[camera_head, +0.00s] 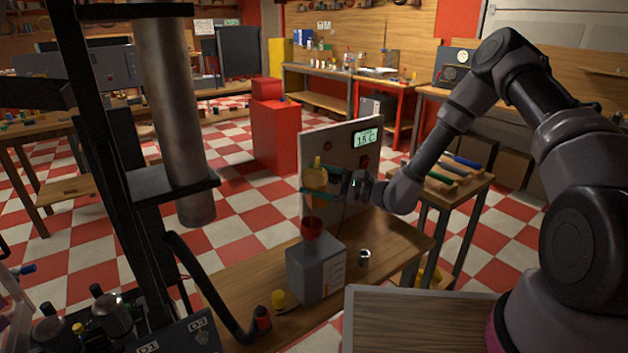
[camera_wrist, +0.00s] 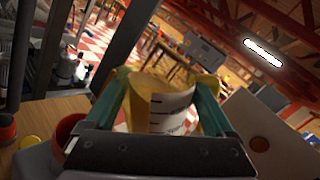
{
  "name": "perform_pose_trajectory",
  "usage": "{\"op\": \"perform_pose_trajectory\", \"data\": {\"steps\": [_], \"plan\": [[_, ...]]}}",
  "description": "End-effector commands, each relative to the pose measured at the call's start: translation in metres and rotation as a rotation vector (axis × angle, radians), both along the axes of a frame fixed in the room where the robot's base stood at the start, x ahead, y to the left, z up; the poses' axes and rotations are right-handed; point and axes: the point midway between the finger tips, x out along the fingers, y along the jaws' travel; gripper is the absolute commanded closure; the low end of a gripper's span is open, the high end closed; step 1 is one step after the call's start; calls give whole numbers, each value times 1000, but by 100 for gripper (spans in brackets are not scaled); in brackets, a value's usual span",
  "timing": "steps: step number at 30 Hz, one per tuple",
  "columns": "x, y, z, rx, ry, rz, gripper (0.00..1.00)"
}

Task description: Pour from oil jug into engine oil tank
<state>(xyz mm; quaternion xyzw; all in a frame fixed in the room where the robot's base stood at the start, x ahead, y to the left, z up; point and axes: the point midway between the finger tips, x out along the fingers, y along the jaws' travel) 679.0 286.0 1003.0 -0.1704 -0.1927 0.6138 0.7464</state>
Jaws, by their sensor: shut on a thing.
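The oil jug (camera_head: 314,178) is yellow and hangs in the air, upright or nearly so, above the tank. My gripper (camera_head: 322,192) is shut on it, with a green finger on each side. In the wrist view the jug (camera_wrist: 168,110) sits between the green fingers and shows a white label with dark marks. The engine oil tank (camera_head: 316,270) is a grey box on the wooden table. A red funnel (camera_head: 311,228) stands on its top, just below the jug. The funnel also shows at the lower left of the wrist view (camera_wrist: 70,127). No oil stream is visible.
A panel with a lit display (camera_head: 366,139) stands behind the jug. A yellow cap (camera_head: 278,299) and a small metal cup (camera_head: 364,257) are on the wooden table (camera_head: 400,243) beside the tank.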

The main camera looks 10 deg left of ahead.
Motion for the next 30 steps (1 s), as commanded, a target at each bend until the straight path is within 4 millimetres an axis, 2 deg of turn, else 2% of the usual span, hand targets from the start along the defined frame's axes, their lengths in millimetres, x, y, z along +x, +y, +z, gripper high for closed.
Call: {"op": "perform_pose_trajectory", "data": {"steps": [30], "plan": [[-1, 0, -8, -2, -91, -1, 100]]}}
